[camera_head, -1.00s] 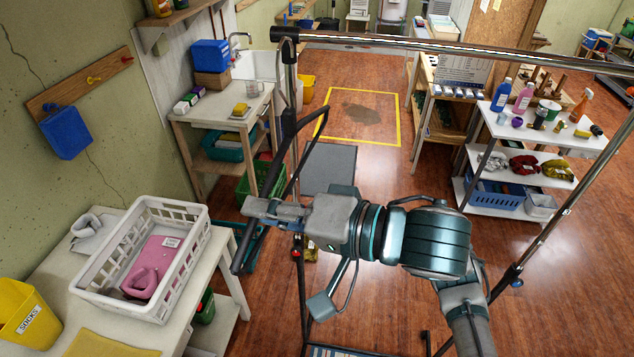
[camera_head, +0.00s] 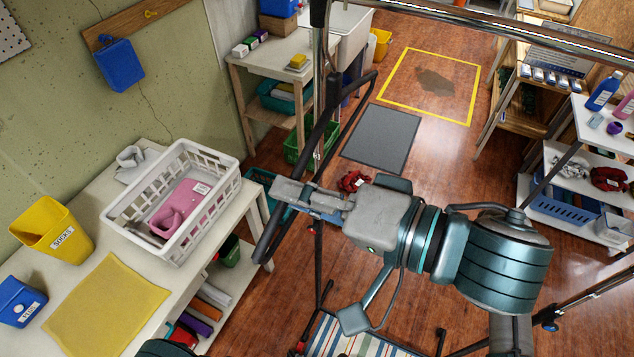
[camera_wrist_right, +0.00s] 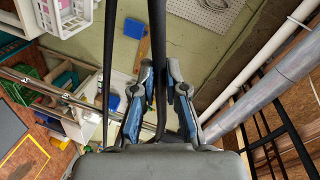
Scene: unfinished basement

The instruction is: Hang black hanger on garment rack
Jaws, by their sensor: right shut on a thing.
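The black hanger (camera_head: 325,118) is held slanting in the head view, its long bar running from upper right to lower left. My right gripper (camera_head: 290,192) is shut on it, left of the rack's near post. In the right wrist view the hanger (camera_wrist_right: 158,38) passes between the fingers of the right gripper (camera_wrist_right: 160,75). The garment rack's top rail (camera_head: 500,31) crosses the upper right of the head view, and the hanger is below it. I cannot make out the hook or any contact with the rail. My left gripper is not in view.
A white table (camera_head: 85,215) at left holds a white basket (camera_head: 215,205) with a pink item, a yellow bin (camera_head: 50,232) and a yellow cloth (camera_head: 108,308). A striped mat (camera_head: 345,338) lies below the rack. A shelf cart (camera_head: 565,190) stands at right.

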